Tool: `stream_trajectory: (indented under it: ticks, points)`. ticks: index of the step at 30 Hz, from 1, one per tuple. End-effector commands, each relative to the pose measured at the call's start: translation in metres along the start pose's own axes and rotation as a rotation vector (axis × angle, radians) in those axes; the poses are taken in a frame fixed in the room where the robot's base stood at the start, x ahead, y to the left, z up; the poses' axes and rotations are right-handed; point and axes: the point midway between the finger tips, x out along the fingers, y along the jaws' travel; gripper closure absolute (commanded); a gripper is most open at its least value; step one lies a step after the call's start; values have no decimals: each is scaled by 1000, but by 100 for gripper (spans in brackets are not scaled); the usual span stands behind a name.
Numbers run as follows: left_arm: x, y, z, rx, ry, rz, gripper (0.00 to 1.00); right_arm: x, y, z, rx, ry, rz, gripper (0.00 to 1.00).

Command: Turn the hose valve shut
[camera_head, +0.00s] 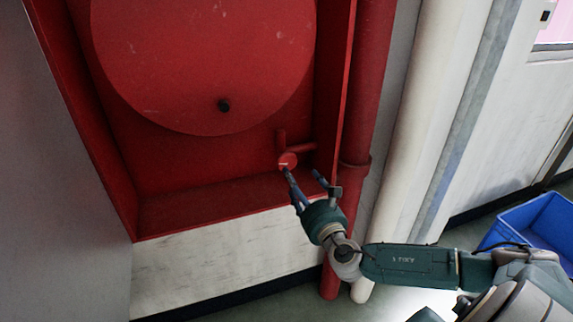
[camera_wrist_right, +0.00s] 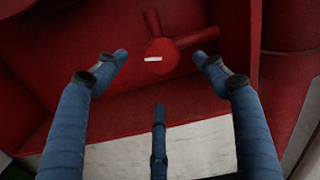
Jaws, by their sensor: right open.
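The hose valve (camera_head: 287,160) is a small round red handle with a white mark, on a red pipe low in the right corner of the red cabinet. It also shows in the right wrist view (camera_wrist_right: 161,57), beyond and between my fingertips. My right gripper (camera_head: 303,173) is open and empty, its blue fingers pointing at the valve. In the head view one fingertip overlaps the valve's lower edge; I cannot tell if it touches. In the wrist view the fingers are spread on either side of the valve, with a third finger below it. My left gripper is not in view.
A large red hose reel disc (camera_head: 205,60) with a black knob fills the cabinet above left. The cabinet's right wall (camera_head: 340,90) stands close beside the valve. A red vertical pipe (camera_head: 365,100) and a white pipe (camera_head: 415,130) run outside it. A blue crate (camera_head: 540,230) is at right.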

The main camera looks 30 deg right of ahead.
Motion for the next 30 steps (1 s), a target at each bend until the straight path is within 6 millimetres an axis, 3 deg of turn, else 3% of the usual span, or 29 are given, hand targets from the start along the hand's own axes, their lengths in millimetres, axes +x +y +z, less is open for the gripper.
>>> stream_trajectory:
  ticks: [15,21,30]
  points:
    - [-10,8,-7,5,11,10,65,86,-1,3,-1,-3,-3,30]
    - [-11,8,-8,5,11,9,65,103,0,2,-1,-2,0,30]
    - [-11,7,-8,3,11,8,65,105,0,1,0,-1,0,30]
